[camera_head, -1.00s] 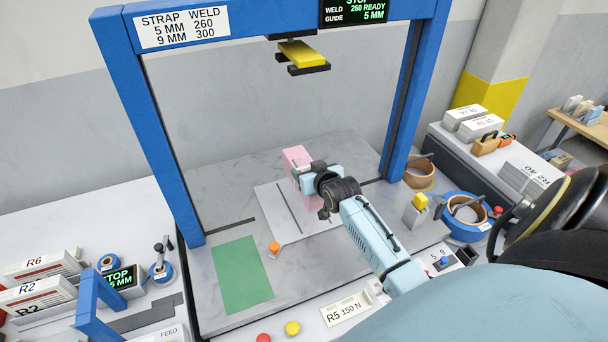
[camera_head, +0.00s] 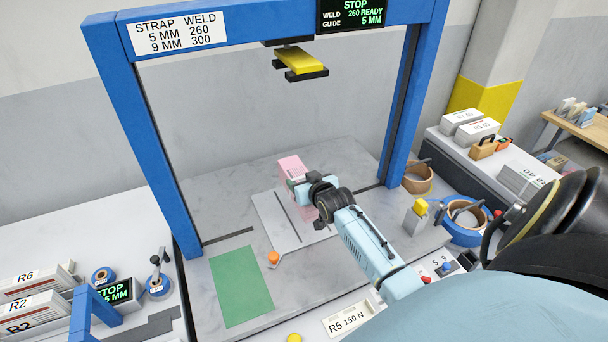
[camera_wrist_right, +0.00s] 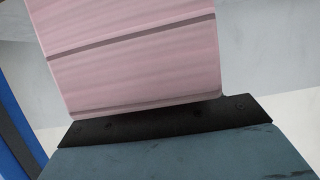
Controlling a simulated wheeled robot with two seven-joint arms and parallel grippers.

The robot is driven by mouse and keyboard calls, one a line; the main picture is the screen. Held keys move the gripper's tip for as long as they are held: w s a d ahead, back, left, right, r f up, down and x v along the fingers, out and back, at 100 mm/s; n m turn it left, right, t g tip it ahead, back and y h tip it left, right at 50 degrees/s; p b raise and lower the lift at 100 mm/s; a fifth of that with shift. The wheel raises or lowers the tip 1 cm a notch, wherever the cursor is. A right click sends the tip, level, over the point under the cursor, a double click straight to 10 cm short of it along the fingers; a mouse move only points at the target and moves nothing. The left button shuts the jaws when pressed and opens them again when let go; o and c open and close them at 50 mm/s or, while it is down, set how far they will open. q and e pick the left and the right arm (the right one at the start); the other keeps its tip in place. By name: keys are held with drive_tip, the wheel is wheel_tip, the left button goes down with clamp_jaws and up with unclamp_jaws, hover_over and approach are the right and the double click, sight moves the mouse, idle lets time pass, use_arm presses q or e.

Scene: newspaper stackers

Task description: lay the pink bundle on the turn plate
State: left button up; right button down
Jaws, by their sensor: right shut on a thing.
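The pink bundle (camera_head: 291,170) is in my right gripper (camera_head: 300,187), over the far part of the white turn plate (camera_head: 270,212). The plate is a pale square with a dark slot, set in the grey marbled table. In the right wrist view the pink bundle (camera_wrist_right: 135,55) fills the upper middle, with a dark band across it and its edge against the black jaw (camera_wrist_right: 165,122). The gripper and wrist hide part of the bundle and plate. I cannot tell whether the bundle's underside touches the plate. My left gripper does not show.
A blue frame (camera_head: 150,130) arches over the table, with a yellow head (camera_head: 299,61) hanging above the plate. A green mat (camera_head: 241,284) and an orange knob (camera_head: 273,258) lie in front. Tape rolls (camera_head: 465,220) stand at the right.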

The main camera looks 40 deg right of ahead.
wheel_tip(320, 180, down, 3)
drive_tip(key=shift+w+r+b, duration=0.15)
drive_tip(key=shift+r+b, duration=0.05)
drive_tip(key=shift+b, duration=0.65)
drive_tip(key=shift+f+b, duration=0.85)
drive_tip(key=shift+f, duration=0.35)
drive_tip(key=shift+f+b, duration=0.35)
drive_tip(key=shift+f, duration=0.2)
